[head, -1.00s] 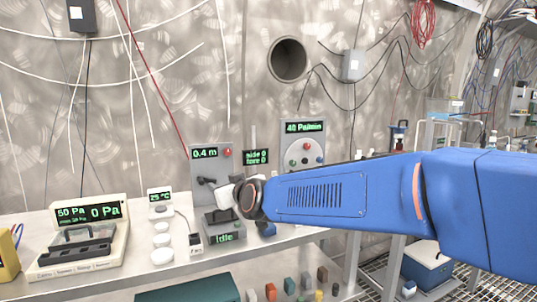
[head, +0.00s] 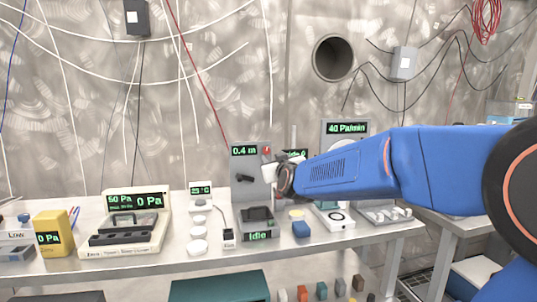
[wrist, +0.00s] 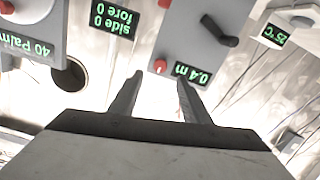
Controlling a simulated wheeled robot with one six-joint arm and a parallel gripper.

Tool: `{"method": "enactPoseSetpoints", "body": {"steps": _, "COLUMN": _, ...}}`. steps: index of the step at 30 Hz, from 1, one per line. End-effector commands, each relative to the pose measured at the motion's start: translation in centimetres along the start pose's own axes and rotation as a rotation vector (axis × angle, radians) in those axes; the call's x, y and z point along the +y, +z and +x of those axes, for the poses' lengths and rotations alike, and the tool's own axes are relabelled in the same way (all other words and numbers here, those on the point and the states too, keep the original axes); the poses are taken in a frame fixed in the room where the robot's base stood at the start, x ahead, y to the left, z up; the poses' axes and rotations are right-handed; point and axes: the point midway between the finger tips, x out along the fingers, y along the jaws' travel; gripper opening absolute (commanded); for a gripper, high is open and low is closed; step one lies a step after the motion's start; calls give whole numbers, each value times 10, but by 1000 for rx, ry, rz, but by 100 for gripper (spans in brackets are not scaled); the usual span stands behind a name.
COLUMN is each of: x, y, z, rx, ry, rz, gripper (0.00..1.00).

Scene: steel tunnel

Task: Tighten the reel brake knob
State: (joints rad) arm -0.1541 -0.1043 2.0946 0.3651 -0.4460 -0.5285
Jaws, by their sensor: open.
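The grey panel with the 0.4 m display (head: 244,151) stands upright at the back of the bench. It bears a black crank handle (head: 245,178) and a small red knob (head: 267,151) at its upper right; no label on the knob is legible. My gripper (head: 282,160) is just right of and slightly below the knob in the head view, its fingers partly hidden by the wrist. In the wrist view, which is upside down, my gripper (wrist: 159,80) is open and empty. The red knob (wrist: 160,66) appears between and slightly beyond the fingertips, with no contact visible.
A dark device reading Idle (head: 257,219) stands below the panel. A side/fore readout (wrist: 112,18) and a 40 Pa/min panel (head: 347,130) stand to the right. White discs (head: 199,230) and a pressure unit (head: 124,222) are left.

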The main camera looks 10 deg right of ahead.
Motion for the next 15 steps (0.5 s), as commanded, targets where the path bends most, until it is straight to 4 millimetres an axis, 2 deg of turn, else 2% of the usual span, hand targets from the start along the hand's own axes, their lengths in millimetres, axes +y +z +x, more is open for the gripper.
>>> {"method": "enactPoseSetpoints", "body": {"steps": 9, "x": 0, "y": 1, "z": 52, "rx": -1, "ry": 0, "rz": 0, "gripper": 43}}
{"method": "enactPoseSetpoints", "body": {"steps": 15, "x": 0, "y": 1, "z": 76, "rx": -1, "ry": -1, "rz": -1, "gripper": 43}}
